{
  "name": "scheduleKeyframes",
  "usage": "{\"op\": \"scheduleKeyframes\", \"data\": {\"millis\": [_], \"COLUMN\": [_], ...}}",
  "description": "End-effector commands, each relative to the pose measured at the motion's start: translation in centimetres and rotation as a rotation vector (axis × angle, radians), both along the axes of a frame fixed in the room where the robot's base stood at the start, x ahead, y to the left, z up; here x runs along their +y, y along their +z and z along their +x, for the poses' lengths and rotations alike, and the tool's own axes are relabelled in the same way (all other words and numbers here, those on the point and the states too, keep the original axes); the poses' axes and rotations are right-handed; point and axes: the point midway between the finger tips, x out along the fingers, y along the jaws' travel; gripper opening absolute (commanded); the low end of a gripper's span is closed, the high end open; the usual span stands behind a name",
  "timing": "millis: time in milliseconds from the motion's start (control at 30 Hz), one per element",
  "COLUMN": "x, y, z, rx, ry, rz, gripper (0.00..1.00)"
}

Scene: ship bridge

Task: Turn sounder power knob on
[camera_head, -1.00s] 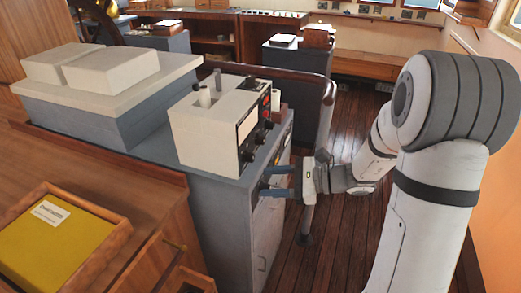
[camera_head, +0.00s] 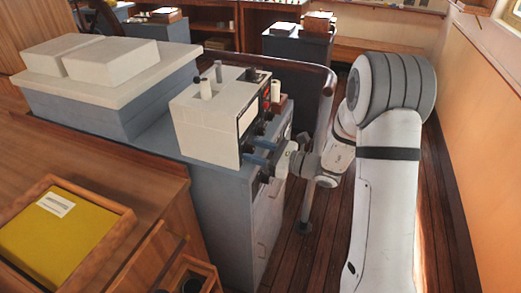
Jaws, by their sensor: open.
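The sounder unit is a cream box (camera_head: 207,122) on the grey cabinet, with a dark control panel (camera_head: 249,118) on its right-hand face. Black knobs line the lower part of the panel; one knob (camera_head: 259,128) shows just above my gripper. My gripper (camera_head: 257,161) points left at the panel's lower edge, with its two blue-grey fingers apart and nothing seen between them. The fingers cover part of the lower panel. I cannot tell which knob is the power knob, how it is set, or whether a finger touches it.
The grey cabinet (camera_head: 221,214) stands below the unit, with a curved wooden rail (camera_head: 300,69) behind. A grey case with cream blocks (camera_head: 110,58) is at left. A yellow book (camera_head: 57,232) lies in a wooden tray in front.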

Motion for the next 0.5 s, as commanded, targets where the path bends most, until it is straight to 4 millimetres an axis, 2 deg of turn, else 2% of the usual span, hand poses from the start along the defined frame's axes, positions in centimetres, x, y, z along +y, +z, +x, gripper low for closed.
{"op": "scheduleKeyframes", "data": {"millis": [200, 500], "x": [0.05, 0.06], "y": [-0.02, -0.02], "z": [0.01, -0.02], "rx": [0.000, 0.000], "ry": [0.000, 0.001], "rz": [0.000, 0.000], "gripper": [0.48, 0.24]}}
